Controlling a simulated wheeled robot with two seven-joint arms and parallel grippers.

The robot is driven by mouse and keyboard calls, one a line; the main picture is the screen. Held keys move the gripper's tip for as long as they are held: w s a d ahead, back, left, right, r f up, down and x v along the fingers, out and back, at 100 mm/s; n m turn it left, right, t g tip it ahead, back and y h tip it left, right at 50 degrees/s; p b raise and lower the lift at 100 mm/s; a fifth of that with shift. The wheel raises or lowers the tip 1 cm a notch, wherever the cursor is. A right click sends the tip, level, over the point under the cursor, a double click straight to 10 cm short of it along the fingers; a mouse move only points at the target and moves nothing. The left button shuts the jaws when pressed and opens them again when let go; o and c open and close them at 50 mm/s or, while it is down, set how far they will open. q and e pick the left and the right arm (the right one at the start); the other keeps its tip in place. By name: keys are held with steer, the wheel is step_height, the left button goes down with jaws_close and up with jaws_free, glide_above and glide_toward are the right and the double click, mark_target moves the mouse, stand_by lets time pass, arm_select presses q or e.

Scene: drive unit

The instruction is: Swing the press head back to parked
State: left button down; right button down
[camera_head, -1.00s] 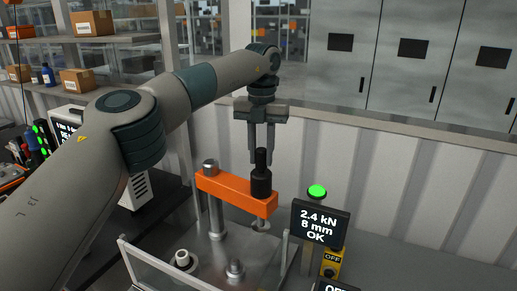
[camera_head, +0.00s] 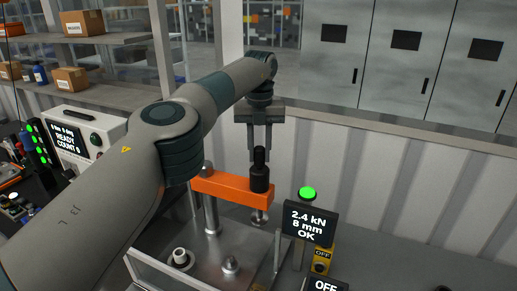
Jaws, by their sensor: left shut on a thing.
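The press head is an orange swing arm (camera_head: 230,187) on a steel post (camera_head: 211,212), with a black upright handle (camera_head: 260,172) at its right end and a small ram below that end. My left gripper (camera_head: 260,148) points straight down from above, shut on the black handle at its top. The orange arm reaches right from the post, above a steel base plate (camera_head: 205,255). A white ringed part (camera_head: 180,258) and a small metal fixture (camera_head: 231,265) stand on the plate. My right gripper is not in view.
A display reading "2.4 kN 8 mm OK" (camera_head: 309,222) stands right of the press, below a green lamp (camera_head: 307,193). A clear guard panel (camera_head: 160,275) edges the front left. A white tester (camera_head: 90,133) stands at left. A ribbed wall rises behind.

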arm_select(q)
steer(key=shift+d, duration=0.1)
stand_by(0.3)
steer(key=c, duration=1.5)
jaws_free()
steer(key=shift+o, duration=0.2)
steer(key=shift+r, duration=0.1)
